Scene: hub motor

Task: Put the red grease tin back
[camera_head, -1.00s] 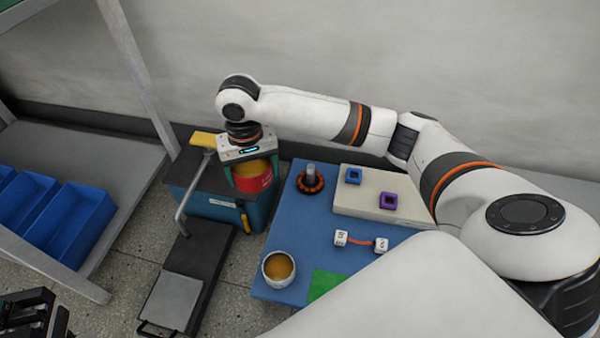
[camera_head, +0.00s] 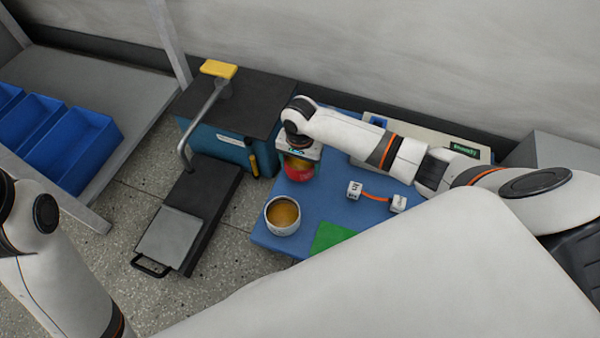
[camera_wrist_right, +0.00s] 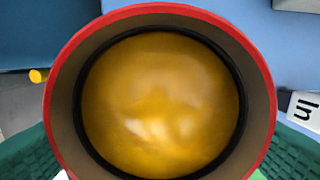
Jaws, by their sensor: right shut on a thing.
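The red grease tin (camera_head: 298,173) is in my right gripper (camera_head: 299,160), over the back left part of the blue mat (camera_head: 328,208). In the right wrist view, the tin's red rim (camera_wrist_right: 160,9) surrounds amber grease, and green finger pads sit on both sides of it. The tin looks upright; I cannot tell if its base touches the mat. My right forearm and gripper hide the back of the mat. My left arm shows at the left edge, but its gripper is out of view.
A white cup of amber stuff (camera_head: 283,215) stands at the mat's front left, near a green patch (camera_head: 331,238). Two white blocks joined by an orange cord (camera_head: 376,196) lie right. A teal cabinet (camera_head: 222,148) and lever press (camera_head: 204,118) stand left.

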